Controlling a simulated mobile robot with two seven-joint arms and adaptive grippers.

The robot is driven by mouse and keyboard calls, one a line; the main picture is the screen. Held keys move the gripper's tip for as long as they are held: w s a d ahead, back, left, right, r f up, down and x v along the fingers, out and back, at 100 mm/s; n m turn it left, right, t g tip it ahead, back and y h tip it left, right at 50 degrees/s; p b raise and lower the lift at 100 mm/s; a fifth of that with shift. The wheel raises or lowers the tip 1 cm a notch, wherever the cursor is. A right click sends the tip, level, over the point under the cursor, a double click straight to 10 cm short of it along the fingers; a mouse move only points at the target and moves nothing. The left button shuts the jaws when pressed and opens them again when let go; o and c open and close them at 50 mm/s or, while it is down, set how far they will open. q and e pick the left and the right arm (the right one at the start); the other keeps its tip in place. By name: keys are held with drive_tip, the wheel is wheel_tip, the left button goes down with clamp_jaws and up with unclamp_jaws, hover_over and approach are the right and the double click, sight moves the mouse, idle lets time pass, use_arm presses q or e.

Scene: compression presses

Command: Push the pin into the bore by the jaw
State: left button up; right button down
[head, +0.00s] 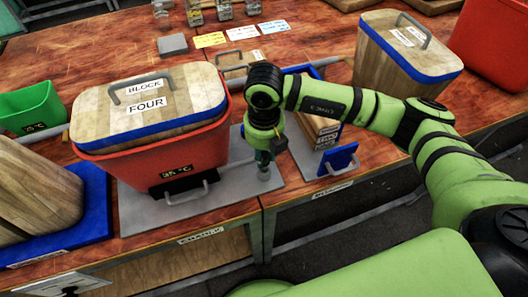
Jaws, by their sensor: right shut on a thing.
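My right gripper (264,158) points down over the front right part of a grey base plate (145,212). It is shut on a small grey pin (264,174), whose lower end shows just below the fingers, close to the plate. The bore and the jaw cannot be made out; the gripper covers that spot, and I cannot tell whether the pin is in the bore. My left gripper is not in view.
A red tub (205,155) holding a wooden block (185,95) labelled "BLOCK FOUR" stands on the plate, left of the gripper. A blue-framed holder (340,160) is close on the right. A wooden block (390,58) stands behind. The table's front edge is near.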

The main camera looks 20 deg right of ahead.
sight(264, 155)
drive_tip(key=shift+b, duration=0.3)
idle(0.6)
drive_tip(key=shift+f+b, duration=1.3)
drive_tip(key=shift+f, duration=0.05)
drive_tip(key=c, duration=1)
unclamp_jaws()
drive_tip(key=shift+r, duration=0.1)
drive_tip(key=shift+o, duration=0.2)
drive_tip(key=shift+r, duration=0.25)
wheel_tip(264, 155, up, 12)
drive_tip(key=shift+f, duration=0.25)
